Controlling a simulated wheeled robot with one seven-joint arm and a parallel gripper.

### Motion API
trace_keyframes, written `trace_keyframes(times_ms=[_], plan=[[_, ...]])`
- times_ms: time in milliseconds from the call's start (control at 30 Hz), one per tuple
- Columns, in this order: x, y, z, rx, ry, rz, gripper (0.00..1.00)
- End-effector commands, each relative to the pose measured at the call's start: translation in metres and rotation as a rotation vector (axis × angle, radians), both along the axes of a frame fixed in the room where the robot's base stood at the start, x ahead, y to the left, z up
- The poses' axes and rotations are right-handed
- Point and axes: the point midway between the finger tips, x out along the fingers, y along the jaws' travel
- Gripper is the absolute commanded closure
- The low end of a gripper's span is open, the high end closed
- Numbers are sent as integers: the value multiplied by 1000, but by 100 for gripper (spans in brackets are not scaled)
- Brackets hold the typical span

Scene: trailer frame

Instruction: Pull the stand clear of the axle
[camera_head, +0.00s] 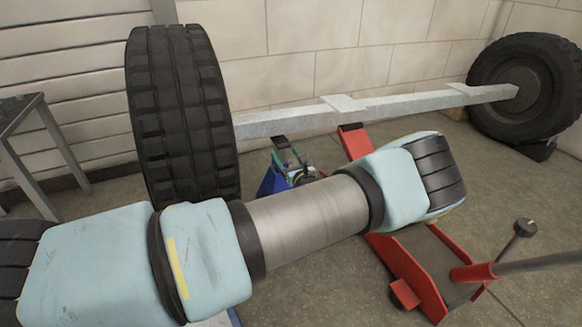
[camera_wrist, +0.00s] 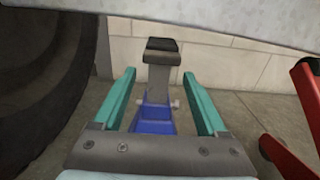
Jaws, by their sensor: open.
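The blue stand (camera_head: 268,183) is on the floor below the pale axle beam (camera_head: 395,103), near the left tyre. In the wrist view the stand's grey post (camera_wrist: 158,82) rises from a blue base (camera_wrist: 153,118) to a dark saddle (camera_wrist: 162,50). The axle (camera_wrist: 240,18) crosses the top of that view, with a strip of wall showing between it and the saddle. My gripper (camera_wrist: 159,76) is open, its teal fingers on either side of the post with gaps visible. In the head view my gripper (camera_head: 288,160) is small and partly hidden by my arm.
A large tyre (camera_head: 180,110) is left of the stand, and another wheel (camera_head: 525,90) is at the axle's far right. A red floor jack (camera_head: 410,275) is right of the stand, its arm (camera_head: 354,141) reaching up to the axle. A metal table (camera_head: 35,130) stands far left.

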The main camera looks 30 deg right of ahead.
Motion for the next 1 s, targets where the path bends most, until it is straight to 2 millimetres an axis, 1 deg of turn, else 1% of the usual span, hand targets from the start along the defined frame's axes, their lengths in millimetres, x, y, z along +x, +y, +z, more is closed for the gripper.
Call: trace_keyframes(times_ms=[33, 100, 300, 500, 767, 867, 1000], plan=[[11, 0, -4, -2, 0, 3, 25], [22, -2, -4, -2, 0, 2, 25], [48, -5, -3, -1, 2, 1, 25], [58, -7, -1, 0, 1, -1, 25], [58, -7, 0, 0, 1, -1, 25], [58, -7, 0, 0, 1, -1, 34], [58, -7, 0, 0, 1, -1, 50]])
